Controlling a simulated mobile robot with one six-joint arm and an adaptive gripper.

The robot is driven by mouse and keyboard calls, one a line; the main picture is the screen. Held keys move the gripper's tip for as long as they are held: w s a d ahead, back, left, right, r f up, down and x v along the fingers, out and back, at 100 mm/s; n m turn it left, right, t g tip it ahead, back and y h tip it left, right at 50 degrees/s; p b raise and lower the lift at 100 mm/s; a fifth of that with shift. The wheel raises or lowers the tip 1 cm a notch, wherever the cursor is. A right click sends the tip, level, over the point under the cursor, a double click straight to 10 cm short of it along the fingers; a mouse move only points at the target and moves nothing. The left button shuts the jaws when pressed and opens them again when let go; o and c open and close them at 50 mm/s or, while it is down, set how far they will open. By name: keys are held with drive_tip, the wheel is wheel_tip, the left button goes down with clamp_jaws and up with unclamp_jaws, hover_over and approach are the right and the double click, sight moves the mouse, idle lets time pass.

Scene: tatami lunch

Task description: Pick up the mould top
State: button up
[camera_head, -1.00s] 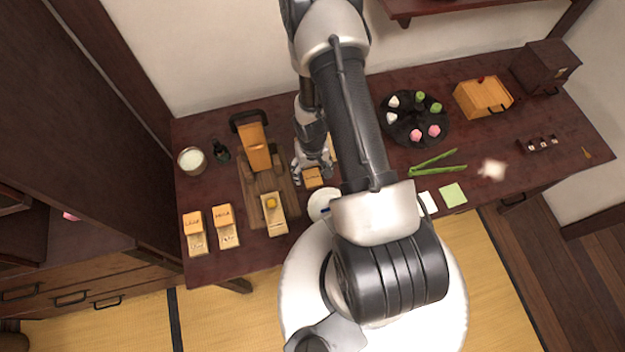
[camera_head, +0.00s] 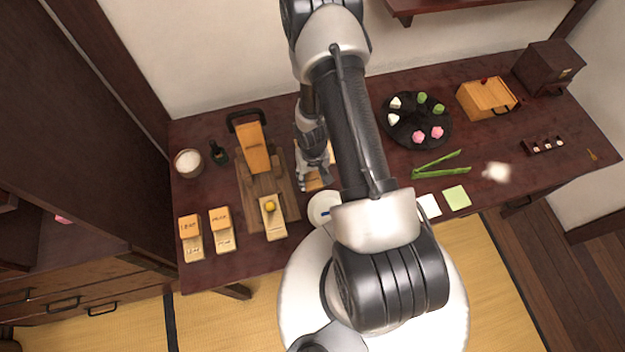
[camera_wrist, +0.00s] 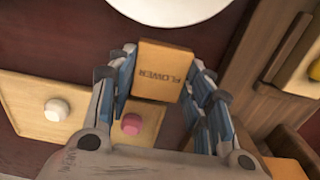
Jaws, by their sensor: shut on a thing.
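The mould top (camera_wrist: 163,66) is a small orange wooden block marked "FLOWER", seen between my fingers in the wrist view. My gripper (camera_wrist: 163,85) is shut on it, with blue-padded fingers on both sides. In the head view my gripper (camera_head: 314,183) is by the white plate, and only part of the block (camera_head: 318,184) shows under the fingers. A pale mould base (camera_head: 274,222) with a yellow ball (camera_head: 271,206) on it stands to the left on the dark board.
Two other moulds with orange tops, one marked "LEAF" (camera_head: 189,226), stand at the left front. The white plate (camera_wrist: 175,8) is close to the block. A wooden tray (camera_wrist: 28,92) holds a white and a pink sweet. Green tongs (camera_head: 440,167) lie to the right.

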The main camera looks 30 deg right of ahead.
drive_tip(key=shift+c, duration=1.3)
